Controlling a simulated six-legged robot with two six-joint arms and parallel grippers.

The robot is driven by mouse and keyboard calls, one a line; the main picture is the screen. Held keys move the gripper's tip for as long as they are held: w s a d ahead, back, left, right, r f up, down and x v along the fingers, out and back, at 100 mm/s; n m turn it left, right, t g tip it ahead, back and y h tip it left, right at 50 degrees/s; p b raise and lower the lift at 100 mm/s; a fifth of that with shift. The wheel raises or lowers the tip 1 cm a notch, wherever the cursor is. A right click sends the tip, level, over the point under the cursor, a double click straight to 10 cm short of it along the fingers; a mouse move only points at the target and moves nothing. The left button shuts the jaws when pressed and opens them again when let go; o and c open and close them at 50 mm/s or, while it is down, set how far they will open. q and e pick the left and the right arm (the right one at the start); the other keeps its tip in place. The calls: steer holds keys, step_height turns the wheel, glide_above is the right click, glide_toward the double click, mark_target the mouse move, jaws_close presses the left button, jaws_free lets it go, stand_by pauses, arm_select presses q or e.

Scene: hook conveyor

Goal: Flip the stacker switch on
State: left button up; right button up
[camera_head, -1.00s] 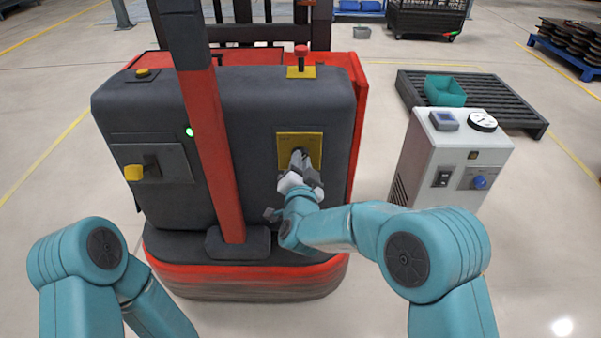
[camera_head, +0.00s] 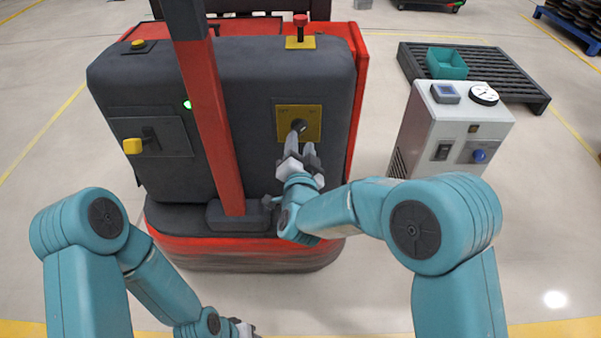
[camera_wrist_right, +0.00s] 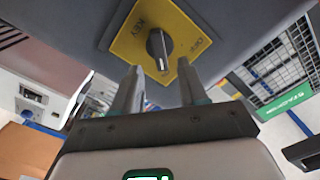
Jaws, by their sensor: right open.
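The stacker (camera_head: 250,85) is a dark grey and red machine in front of me. Its switch is a black rotary knob (camera_head: 298,126) on a yellow plate (camera_head: 313,113) on the right of its face. In the right wrist view the knob (camera_wrist_right: 157,46) has a pale line toward its lower end, and the plate (camera_wrist_right: 128,43) has small lettering. My right gripper (camera_head: 302,150) is open just below the knob; its two fingers (camera_wrist_right: 158,75) point toward it with nothing between them. My left gripper (camera_head: 243,327) is partly in view at the bottom edge.
A red mast (camera_head: 215,130) rises in front of the stacker. A white control cabinet (camera_head: 445,125) and a dark pallet with a teal bin (camera_head: 446,63) stand right.

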steer(key=s, duration=1.2)
steer(key=shift+p, duration=0.4)
steer(key=shift+d, duration=0.1)
steer(key=w+d+f+m+g+h, duration=0.25)
steer(key=d+f, duration=0.45)
steer(key=d, duration=0.4)
steer(key=s+d+f+n+g, duration=0.1)
steer(key=s+d+f+g, duration=0.15)
steer(key=f, duration=0.35)
steer(key=s+d+f+g, duration=0.1)
steer(key=d+f, duration=0.3)
steer(key=f, duration=0.1)
steer(key=s+f+n+g+y, duration=0.25)
steer(key=s+f+g, duration=0.25)
steer(key=s+f, duration=0.35)
steer(key=s+a+f+n+g+y, duration=0.2)
steer(key=s+a+n+g, duration=0.1)
steer(key=s, duration=0.3)
steer(key=s+a+f+n+g+y, duration=0.2)
steer(key=s+a+g, duration=0.1)
steer(key=s, duration=0.4)
step_height(320, 180, up, 26)
steer(key=p, duration=2.5)
steer(key=shift+f+g+p, duration=0.25)
steer(key=shift+g+p, duration=0.05)
steer(key=shift+f, duration=0.1)
